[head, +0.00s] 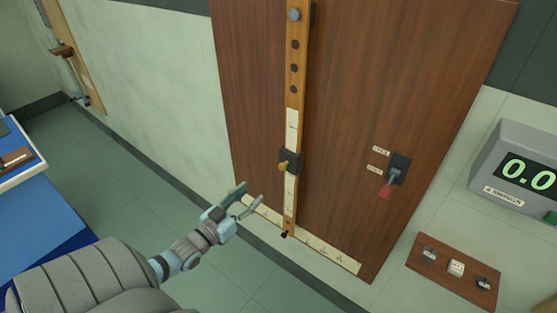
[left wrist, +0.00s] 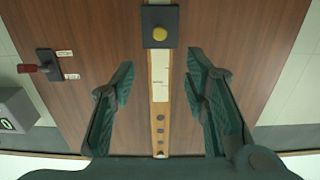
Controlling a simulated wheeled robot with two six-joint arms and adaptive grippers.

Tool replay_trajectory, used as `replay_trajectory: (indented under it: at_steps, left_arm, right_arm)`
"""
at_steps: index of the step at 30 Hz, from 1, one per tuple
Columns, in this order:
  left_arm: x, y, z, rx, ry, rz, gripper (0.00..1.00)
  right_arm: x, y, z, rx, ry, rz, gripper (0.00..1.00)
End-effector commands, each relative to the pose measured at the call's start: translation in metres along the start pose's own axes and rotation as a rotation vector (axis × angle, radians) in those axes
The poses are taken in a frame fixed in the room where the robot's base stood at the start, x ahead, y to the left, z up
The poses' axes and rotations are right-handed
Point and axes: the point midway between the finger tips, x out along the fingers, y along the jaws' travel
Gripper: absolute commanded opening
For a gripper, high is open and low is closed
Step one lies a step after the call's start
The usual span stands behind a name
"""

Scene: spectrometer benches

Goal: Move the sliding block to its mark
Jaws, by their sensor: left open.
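The sliding block (head: 290,154) is a dark block with a yellow knob (head: 283,165). It sits on an upright wooden rail (head: 297,80) fixed to a brown panel. Pale scale strips (head: 292,125) show on the rail above and below the block; which line is its mark is too small to tell. My left gripper (head: 245,200) is open and empty, left of and below the block in the head view, apart from it. In the left wrist view, the block (left wrist: 160,38) is at the top centre, beyond the open fingertips (left wrist: 160,70). My right gripper is not in view.
A red-handled lever (head: 387,186) is on the panel right of the rail. A pale scale (head: 330,255) runs along the panel's lower edge. A grey digital display (head: 520,165) and a switch board (head: 455,272) are at the right. A blue bench (head: 35,200) is at the left.

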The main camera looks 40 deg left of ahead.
Motion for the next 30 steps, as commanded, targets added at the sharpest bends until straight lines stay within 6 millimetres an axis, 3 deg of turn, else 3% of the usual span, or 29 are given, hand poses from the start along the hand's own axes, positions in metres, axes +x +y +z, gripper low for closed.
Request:
replay_trajectory:
  at_steps: [7, 13, 15, 21, 30]
  left_arm:
    - [0.054, 0.000, 0.008, -0.001, 0.008, 0.000, 0.42]
    - [0.117, -0.001, 0.015, 0.001, 0.008, -0.004, 0.42]
    - [0.124, -0.001, 0.008, -0.001, 0.003, -0.004, 0.42]
    - [0.139, -0.001, 0.005, 0.000, 0.001, -0.003, 0.42]
    - [0.141, 0.000, 0.004, -0.002, -0.001, -0.002, 0.42]
  right_arm:
    - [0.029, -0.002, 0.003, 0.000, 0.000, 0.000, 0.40]
    - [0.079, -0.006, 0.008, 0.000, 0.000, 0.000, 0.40]
    - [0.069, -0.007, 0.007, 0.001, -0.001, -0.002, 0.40]
    - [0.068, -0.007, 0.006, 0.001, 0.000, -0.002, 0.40]
    - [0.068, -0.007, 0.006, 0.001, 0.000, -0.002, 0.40]
